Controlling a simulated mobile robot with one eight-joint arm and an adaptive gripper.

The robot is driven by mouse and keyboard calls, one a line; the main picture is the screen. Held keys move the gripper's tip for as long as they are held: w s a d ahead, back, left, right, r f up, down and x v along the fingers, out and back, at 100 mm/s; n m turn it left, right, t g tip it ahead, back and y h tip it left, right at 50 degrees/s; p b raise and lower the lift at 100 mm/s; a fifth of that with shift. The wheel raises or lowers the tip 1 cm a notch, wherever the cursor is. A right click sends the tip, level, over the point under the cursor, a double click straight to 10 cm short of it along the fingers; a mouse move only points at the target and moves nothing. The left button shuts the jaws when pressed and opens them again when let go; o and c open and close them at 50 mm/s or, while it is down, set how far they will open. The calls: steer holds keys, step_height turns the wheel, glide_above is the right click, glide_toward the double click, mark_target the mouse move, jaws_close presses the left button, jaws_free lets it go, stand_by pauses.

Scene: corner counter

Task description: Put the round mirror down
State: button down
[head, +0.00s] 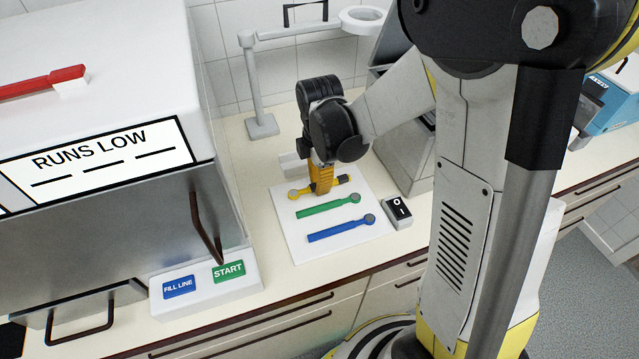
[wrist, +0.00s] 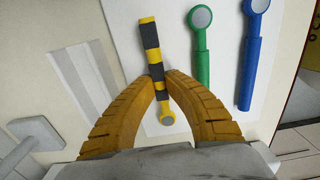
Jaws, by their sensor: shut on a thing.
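The round mirror (head: 298,194) is a yellow-and-black striped stick with a small round grey disc at one end. My gripper (head: 320,188) points down with its orange fingers shut on the striped handle. In the wrist view the fingertips (wrist: 159,82) close on the stick from both sides, and the mirror (wrist: 150,45) has its disc end between the fingers. The mirror is over the left back part of a white mat (head: 300,245); I cannot tell if it touches it. A green mirror (head: 325,207) and a blue mirror (head: 340,230) lie on the mat in front.
A black-and-white switch (head: 398,212) stands right of the mat. A low white block (head: 289,164) is behind the gripper. A white stand (head: 257,95) with a ring rises at the back. A START panel (head: 228,271) and large machine are left. A grey case (head: 395,150) is right.

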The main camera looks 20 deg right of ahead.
steer(key=shift+f, duration=0.2)
steer(key=c, duration=1.5)
jaws_free()
steer(key=shift+r, duration=0.1)
